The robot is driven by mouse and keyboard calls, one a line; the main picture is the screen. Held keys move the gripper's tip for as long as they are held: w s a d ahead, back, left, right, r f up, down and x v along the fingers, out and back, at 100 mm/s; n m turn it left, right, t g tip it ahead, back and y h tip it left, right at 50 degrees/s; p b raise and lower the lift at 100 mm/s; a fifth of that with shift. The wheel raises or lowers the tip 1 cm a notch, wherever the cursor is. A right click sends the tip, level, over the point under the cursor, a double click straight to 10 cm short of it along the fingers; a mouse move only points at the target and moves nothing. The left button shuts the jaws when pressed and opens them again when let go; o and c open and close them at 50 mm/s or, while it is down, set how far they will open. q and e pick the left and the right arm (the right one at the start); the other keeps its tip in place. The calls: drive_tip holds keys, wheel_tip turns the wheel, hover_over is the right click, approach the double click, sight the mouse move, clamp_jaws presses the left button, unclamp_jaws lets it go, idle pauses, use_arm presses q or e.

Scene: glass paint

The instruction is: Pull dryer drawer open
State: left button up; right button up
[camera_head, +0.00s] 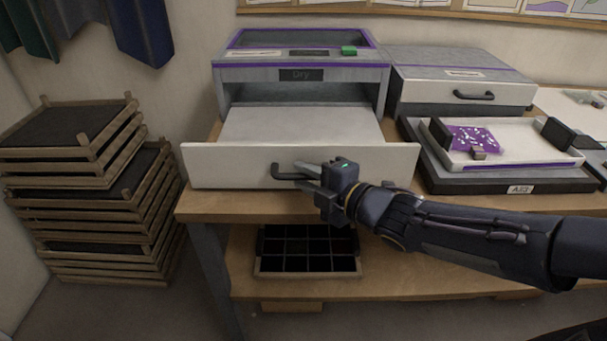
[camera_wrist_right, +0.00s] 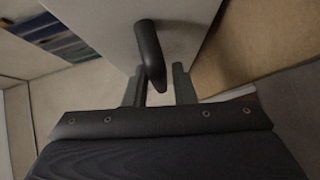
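The dryer (camera_head: 302,66) is a grey box with purple trim and a "Dry" label, on the wooden bench. Its white drawer (camera_head: 225,168) stands out from the dryer body toward me, with its flat top showing. A dark bar handle (camera_head: 284,171) is on the drawer front. My right gripper (camera_head: 308,177) is at the right end of this handle. In the right wrist view the handle (camera_wrist_right: 150,52) reaches between the two fingers (camera_wrist_right: 158,88), which are apart with a gap visible beside it. My left gripper is not in view.
A second grey unit with a handle (camera_head: 474,95) and a white tray with a purple sheet (camera_head: 474,139) stand to the right. Stacked wooden racks (camera_head: 75,148) stand on the floor at left. A black divided tray (camera_head: 307,264) lies on the lower shelf.

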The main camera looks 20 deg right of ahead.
drive_tip(key=p+v, duration=0.2)
drive_tip(key=v, duration=0.4)
drive_tip(key=shift+r, duration=0.15)
drive_tip(key=shift+s+d, duration=0.25)
drive_tip(key=shift+s, duration=0.25)
drive_tip(key=shift+d, duration=0.1)
